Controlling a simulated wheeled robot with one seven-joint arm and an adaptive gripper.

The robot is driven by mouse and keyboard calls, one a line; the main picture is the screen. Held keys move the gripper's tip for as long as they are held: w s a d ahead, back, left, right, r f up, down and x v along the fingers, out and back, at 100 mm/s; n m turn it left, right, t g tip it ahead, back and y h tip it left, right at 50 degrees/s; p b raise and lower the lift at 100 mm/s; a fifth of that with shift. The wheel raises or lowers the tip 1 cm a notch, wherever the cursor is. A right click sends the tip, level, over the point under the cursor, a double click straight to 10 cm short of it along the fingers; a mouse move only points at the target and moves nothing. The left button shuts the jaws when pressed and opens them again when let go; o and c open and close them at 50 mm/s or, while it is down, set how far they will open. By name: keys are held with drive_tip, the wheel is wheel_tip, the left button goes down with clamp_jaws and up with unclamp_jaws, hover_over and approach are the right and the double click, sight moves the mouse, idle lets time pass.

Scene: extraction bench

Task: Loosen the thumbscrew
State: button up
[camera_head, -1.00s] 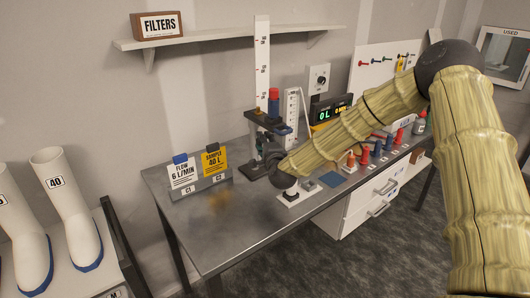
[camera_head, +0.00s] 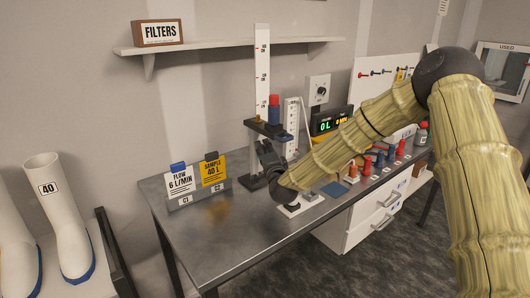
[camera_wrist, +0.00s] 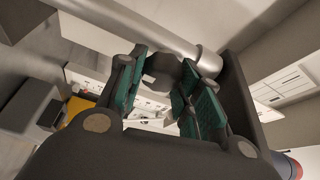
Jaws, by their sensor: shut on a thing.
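The thumbscrew (camera_wrist: 163,78) appears as a dark, lobed knob in the wrist view, between the green finger pads. My gripper (camera_wrist: 160,92) is shut on it, with a pad on either side. In the head view my gripper (camera_head: 268,158) reaches the stand (camera_head: 253,181) just under its dark clamp arm; the thumbscrew is hidden there. A silver cylinder (camera_wrist: 170,35) runs right behind the knob. A red and blue cartridge (camera_head: 274,109) stands upright on the clamp arm.
Left of the stand are the blue-clipped FLOW card (camera_head: 181,182) and the yellow SAMPLE card (camera_head: 212,171). A white scale (camera_head: 262,65) rises behind. Right are a display (camera_head: 326,124) reading 0 L, and several red and blue cartridges. The bench's front left (camera_head: 215,245) is clear.

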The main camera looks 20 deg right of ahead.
drive_tip(key=shift+f, duration=0.1)
drive_tip(key=o, duration=1)
drive_tip(key=shift+s, duration=0.1)
drive_tip(key=s, duration=0.8)
drive_tip(key=s+f, duration=0.1)
drive_tip(key=s, duration=0.2)
drive_tip(key=shift+s+a, duration=0.25)
drive_tip(key=shift+s, duration=0.15)
